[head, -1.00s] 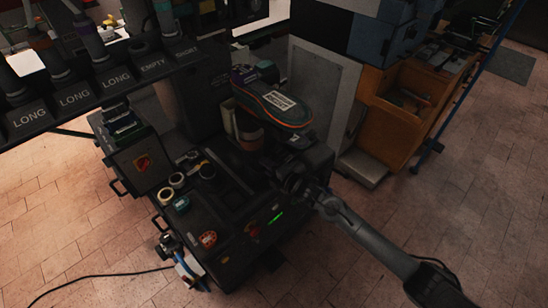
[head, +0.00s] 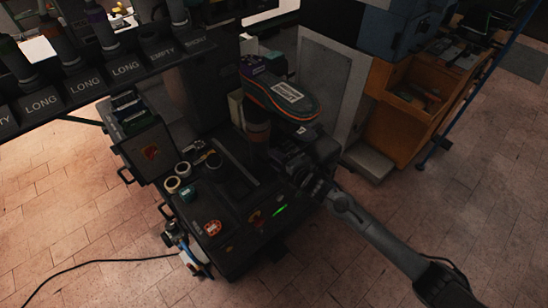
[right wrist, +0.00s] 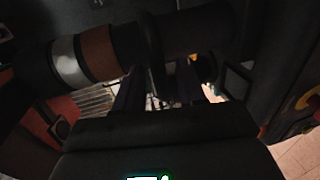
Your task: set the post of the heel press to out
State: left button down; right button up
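The heel press (head: 225,215) is a dark machine in the middle of the head view. Its post (head: 258,132) stands under a shoe-shaped form (head: 285,95) with an orange-edged sole. In the right wrist view the post (right wrist: 100,52) lies across the picture as a dark cylinder with brown and pale bands. My right gripper (head: 291,160) is just right of the post. In the right wrist view its dark fingers (right wrist: 158,88) stand apart, tips near a dark collar on the post. Contact is too dark to tell. My left gripper is out of view.
A rack (head: 85,85) with slots labelled LONG, EMPTY and SHORT crosses the upper left. Tape rolls (head: 172,184) lie on the press's top. A wooden cabinet (head: 390,125) stands at right. A cable runs over open floor at lower left.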

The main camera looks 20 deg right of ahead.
jog(key=p+v, duration=0.1)
jog(key=v, duration=0.8)
jog(key=shift+s+p, duration=0.35)
jog(key=shift+r, duration=0.15)
jog(key=shift+d, duration=0.1)
